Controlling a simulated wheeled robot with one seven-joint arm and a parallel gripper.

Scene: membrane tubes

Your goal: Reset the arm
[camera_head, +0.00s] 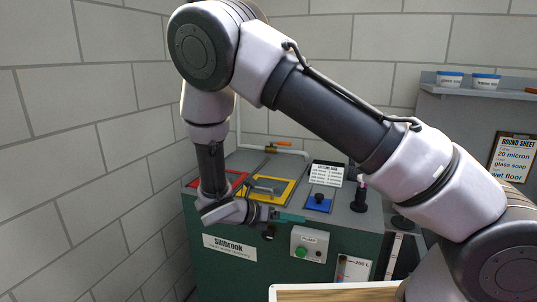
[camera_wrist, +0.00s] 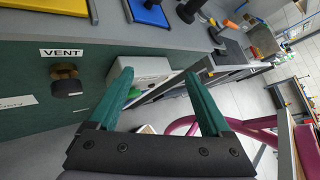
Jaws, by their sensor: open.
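My arm reaches across the head view and bends down at the left to the green cabinet (camera_head: 245,270). My gripper (camera_head: 290,217) is at the cabinet's upper front edge, with its teal fingers pointing right. In the wrist view my gripper (camera_wrist: 158,71) has its two teal fingers well apart, with nothing held between them. A white pump box (camera_head: 308,244) with a green button is on the cabinet front, below and right of the gripper. In the wrist view the pump box (camera_wrist: 150,70) shows behind the fingers, partly hidden by the left one. Contact cannot be told.
A dark knob (camera_wrist: 66,82) under a VENT label sticks out from the cabinet front. Red, yellow and blue plates with handles lie on the cabinet top, including the blue plate (camera_head: 318,205). A wood-topped, white-edged surface (camera_head: 330,292) is in front. A grey shelf (camera_head: 470,90) holds two tubs.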

